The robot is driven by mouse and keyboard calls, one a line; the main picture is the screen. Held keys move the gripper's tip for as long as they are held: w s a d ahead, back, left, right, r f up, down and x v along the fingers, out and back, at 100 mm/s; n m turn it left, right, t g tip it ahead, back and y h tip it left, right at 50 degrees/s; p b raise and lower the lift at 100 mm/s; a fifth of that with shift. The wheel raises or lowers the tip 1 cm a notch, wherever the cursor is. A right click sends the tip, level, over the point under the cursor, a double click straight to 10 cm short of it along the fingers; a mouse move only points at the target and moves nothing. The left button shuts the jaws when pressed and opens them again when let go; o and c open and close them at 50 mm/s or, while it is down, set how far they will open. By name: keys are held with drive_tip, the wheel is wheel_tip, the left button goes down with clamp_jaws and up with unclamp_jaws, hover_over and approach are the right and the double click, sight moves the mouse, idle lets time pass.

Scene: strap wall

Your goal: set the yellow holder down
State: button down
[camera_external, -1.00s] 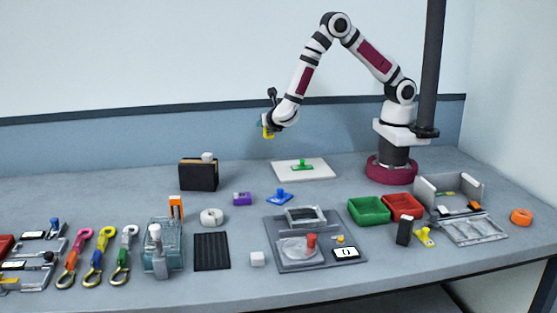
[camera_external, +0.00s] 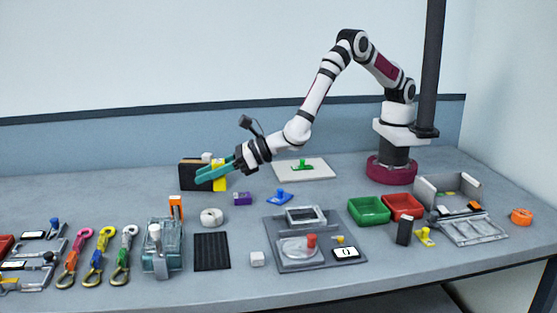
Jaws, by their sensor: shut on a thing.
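My gripper (camera_external: 214,176) is at the back left of the bench, its teal fingers pointing left. It is shut on the yellow holder (camera_external: 220,183), a small upright yellow piece partly hidden by the fingers. The holder appears in front of the right part of the black box (camera_external: 190,177). I cannot tell whether the holder touches the box or the bench.
A purple block (camera_external: 242,199) and a blue-handled piece (camera_external: 280,197) lie to the right of the holder. A white roll (camera_external: 211,217) and an orange piece (camera_external: 176,207) stand in front. A white board (camera_external: 315,173) with a green-handled piece lies behind right.

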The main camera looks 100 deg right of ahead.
drive_tip(key=shift+n+y, duration=0.4)
drive_tip(key=shift+y, duration=0.2)
drive_tip(key=a+f, duration=0.2)
drive_tip(key=a, duration=0.2)
drive_tip(key=a+f, duration=0.2)
drive_tip(key=a, duration=0.3)
drive_tip(key=a+f, duration=0.2)
drive_tip(key=a, duration=0.3)
drive_tip(key=shift+s+f, duration=0.2)
drive_tip(key=shift+f, duration=0.15)
drive_tip(key=f, duration=0.4)
drive_tip(key=shift+a+f, duration=0.1)
drive_tip(key=shift+a, duration=0.2)
drive_tip(key=shift+f, duration=0.1)
drive_tip(key=c, duration=0.5)
unclamp_jaws()
